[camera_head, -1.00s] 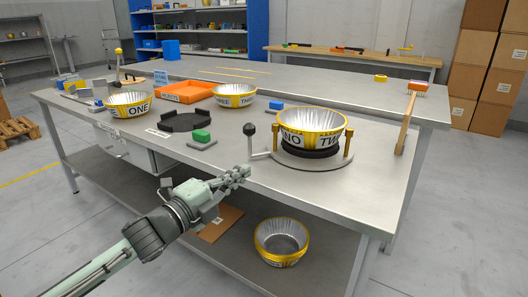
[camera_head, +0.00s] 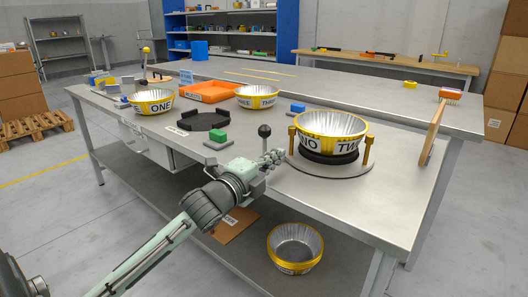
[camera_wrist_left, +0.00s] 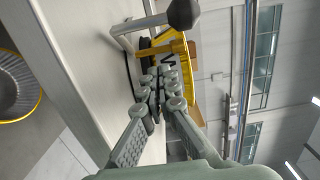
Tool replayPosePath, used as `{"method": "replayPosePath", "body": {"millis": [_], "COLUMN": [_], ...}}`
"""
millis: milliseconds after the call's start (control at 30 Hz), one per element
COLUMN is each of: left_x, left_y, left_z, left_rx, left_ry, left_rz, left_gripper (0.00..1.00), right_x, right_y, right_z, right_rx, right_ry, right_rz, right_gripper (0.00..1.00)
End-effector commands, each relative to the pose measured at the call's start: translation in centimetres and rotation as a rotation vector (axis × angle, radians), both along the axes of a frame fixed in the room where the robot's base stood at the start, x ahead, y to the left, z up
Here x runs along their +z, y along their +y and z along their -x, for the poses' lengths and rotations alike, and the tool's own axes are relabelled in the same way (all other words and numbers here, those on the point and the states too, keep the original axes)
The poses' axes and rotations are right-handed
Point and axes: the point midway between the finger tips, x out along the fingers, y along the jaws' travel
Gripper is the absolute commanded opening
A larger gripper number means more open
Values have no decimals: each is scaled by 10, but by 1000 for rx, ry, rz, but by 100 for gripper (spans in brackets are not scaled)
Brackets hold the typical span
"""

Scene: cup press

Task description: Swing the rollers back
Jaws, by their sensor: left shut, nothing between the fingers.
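The press is a round grey base (camera_head: 308,166) with a black ring, holding the yellow-rimmed foil cup marked TWO (camera_head: 330,143). Two upright yellow rollers, one on the left (camera_head: 292,138) and one on the right (camera_head: 368,150), stand at the cup's sides. A lever with a black ball knob (camera_head: 264,131) rises at the press's left; the knob (camera_wrist_left: 184,14) and its bent grey rod (camera_wrist_left: 128,30) also show in the left wrist view. My left gripper (camera_head: 274,158) is shut and empty, its fingertips in front of the lever's lower part; contact cannot be told. My right gripper is out of view.

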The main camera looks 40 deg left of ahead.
Motion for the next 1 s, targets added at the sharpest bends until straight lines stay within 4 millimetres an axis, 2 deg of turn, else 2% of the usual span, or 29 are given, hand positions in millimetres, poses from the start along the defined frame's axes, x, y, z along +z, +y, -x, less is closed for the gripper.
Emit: {"method": "replayPosePath", "body": {"millis": [33, 200, 767, 867, 1000], "left_x": [-1, -1, 2, 6, 5], "left_y": [12, 31, 44, 59, 82], "left_z": [-1, -5, -10, -20, -40], "left_rx": [4, 2, 3, 5, 4], "left_ry": [2, 2, 2, 3, 2], "left_rz": [-7, -6, -5, -8, -7], "left_gripper": [0, 0, 0, 0, 0], "right_x": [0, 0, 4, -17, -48], "right_y": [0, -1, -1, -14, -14], "right_z": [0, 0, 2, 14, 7], "right_rx": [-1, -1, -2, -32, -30], "right_ry": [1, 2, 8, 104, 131], "right_rz": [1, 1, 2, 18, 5], "right_gripper": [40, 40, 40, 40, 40]}}
